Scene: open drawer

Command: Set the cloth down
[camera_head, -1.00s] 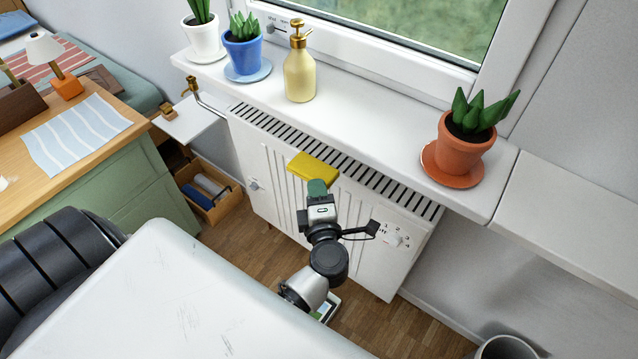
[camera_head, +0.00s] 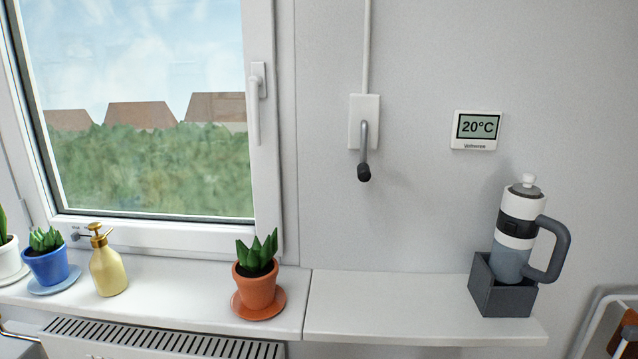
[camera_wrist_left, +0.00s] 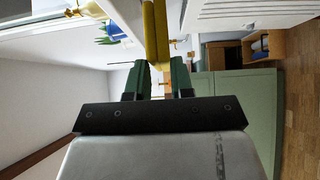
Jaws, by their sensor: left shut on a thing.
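The cloth (camera_wrist_left: 156,35) is a folded yellow piece in the left wrist view, running up from between the green fingers. My left gripper (camera_wrist_left: 159,72) is shut on it. The cloth is seen edge-on, near the white sill and the radiator (camera_wrist_left: 250,12), and I cannot tell whether it touches either. The head view does not show the cloth or either gripper. My right gripper is in neither current view.
The windowsill (camera_head: 190,287) holds a gold-topped spray bottle (camera_head: 108,270), a blue-potted plant (camera_head: 45,262) and an orange-potted plant (camera_head: 256,285). The shelf to the right (camera_head: 390,305) is mostly clear, with a flask (camera_head: 514,240) in a grey holder (camera_head: 500,292) at its right end.

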